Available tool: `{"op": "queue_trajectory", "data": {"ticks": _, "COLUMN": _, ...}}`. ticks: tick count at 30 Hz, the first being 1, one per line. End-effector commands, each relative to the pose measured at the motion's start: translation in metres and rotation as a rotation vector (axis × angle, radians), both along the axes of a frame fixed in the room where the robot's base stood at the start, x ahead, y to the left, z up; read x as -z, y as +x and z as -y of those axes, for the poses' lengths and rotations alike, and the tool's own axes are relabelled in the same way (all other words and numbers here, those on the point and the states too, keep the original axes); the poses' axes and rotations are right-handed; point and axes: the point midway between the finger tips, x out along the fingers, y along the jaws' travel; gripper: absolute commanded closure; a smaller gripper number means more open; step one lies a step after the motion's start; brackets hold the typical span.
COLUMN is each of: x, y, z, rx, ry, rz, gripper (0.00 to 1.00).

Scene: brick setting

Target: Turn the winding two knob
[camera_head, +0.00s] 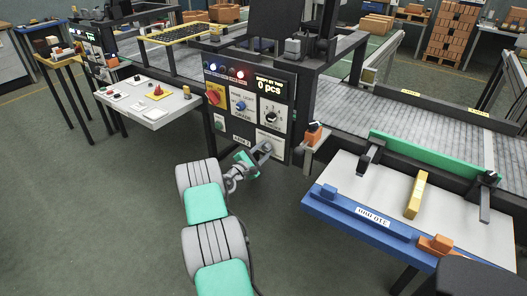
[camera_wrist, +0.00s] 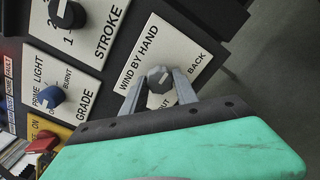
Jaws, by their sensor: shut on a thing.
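The winding knob (camera_wrist: 159,78) is a small grey faceted knob on a white plate (camera_wrist: 192,48) lettered "WIND BY HAND", with "OUT" and "BACK" below. The wrist view shows the plate tilted. My gripper (camera_wrist: 160,88) has one grey finger on each side of the knob and is shut on it. In the head view my gripper (camera_head: 264,149) reaches the lower right of the dark control panel (camera_head: 246,77), and the knob there is too small to make out clearly.
Close by are a black STROKE knob (camera_wrist: 67,14), a blue GRADE knob (camera_wrist: 49,96) and a red switch (camera_wrist: 43,145). An orange-topped device (camera_head: 314,133) sits just right of the panel. A blue-edged table (camera_head: 340,215) stands at right; floor is free at left.

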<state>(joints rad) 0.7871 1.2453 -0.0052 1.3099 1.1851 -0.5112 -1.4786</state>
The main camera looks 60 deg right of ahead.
Motion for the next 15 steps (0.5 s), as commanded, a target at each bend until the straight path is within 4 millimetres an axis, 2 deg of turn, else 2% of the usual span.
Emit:
{"op": "queue_trajectory", "data": {"ticks": 1, "x": 0.0004, "y": -0.0003, "z": -0.0001, "rx": 0.001, "ry": 0.001, "rz": -0.001, "gripper": 0.86}}
{"op": "queue_trajectory", "data": {"ticks": 6, "x": 0.0006, "y": -0.0002, "z": -0.0002, "rx": 0.001, "ry": 0.001, "rz": -0.001, "gripper": 1.00}}
{"op": "queue_trajectory", "data": {"ticks": 15, "x": 0.0015, "y": -0.0002, "z": -0.0002, "rx": 0.001, "ry": -0.001, "rz": 0.014, "gripper": 1.00}}
